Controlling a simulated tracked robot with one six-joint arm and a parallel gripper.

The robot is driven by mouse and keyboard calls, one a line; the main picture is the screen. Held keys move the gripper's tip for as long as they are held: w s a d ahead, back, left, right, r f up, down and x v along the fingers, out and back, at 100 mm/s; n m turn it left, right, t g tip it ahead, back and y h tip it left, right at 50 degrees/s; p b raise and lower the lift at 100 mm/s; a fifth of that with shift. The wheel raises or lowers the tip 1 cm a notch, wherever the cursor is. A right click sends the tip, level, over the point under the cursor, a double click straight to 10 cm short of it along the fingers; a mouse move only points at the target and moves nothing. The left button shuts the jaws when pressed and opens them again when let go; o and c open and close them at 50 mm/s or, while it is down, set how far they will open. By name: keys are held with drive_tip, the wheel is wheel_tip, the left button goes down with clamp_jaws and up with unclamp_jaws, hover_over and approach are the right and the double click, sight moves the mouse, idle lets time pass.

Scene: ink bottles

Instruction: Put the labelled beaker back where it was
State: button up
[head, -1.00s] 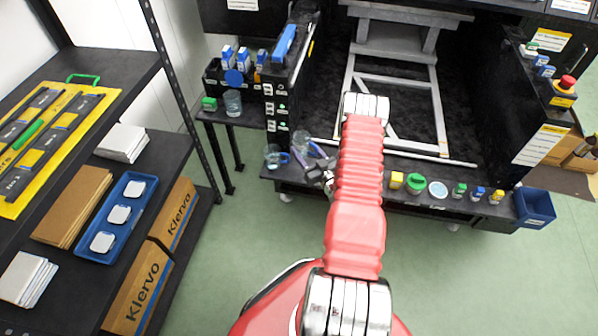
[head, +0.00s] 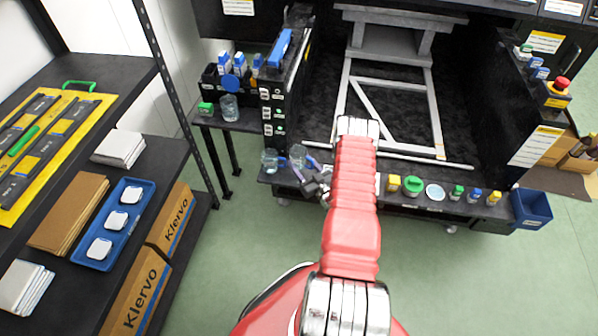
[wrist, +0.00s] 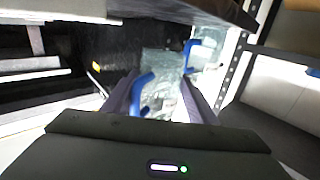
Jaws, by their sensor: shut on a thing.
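A clear glass beaker (head: 298,155) is between the fingers of my gripper (head: 305,168) at the front left of the black bench. In the wrist view my gripper (wrist: 158,98) is shut on this beaker (wrist: 160,88), which has a blue band or handle. The fingers partly cover it, and I cannot tell whether it touches the bench. A second clear beaker with blue on it (head: 270,160) stands just left of it; it also shows behind it in the wrist view (wrist: 203,52). A third beaker (head: 229,108) stands on the small side table. I cannot read a label on any.
Yellow, green and blue capped bottles (head: 457,193) and a round white dish (head: 435,192) line the bench front to the right. A black wall panel (head: 275,95) rises behind the beakers. A blue bin (head: 531,208) hangs at right. Shelves (head: 165,165) stand at left.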

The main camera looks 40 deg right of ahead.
sight(301, 170)
drive_tip(key=shift+f, duration=2.05)
drive_tip(key=shift+f, duration=0.1)
drive_tip(key=o, duration=1.1)
drive_tip(key=s, duration=0.4)
drive_tip(key=s+a, duration=0.1)
drive_tip(key=s, duration=0.3)
drive_tip(key=s+a, duration=0.1)
drive_tip(key=s, duration=0.2)
drive_tip(key=shift+s, duration=0.4)
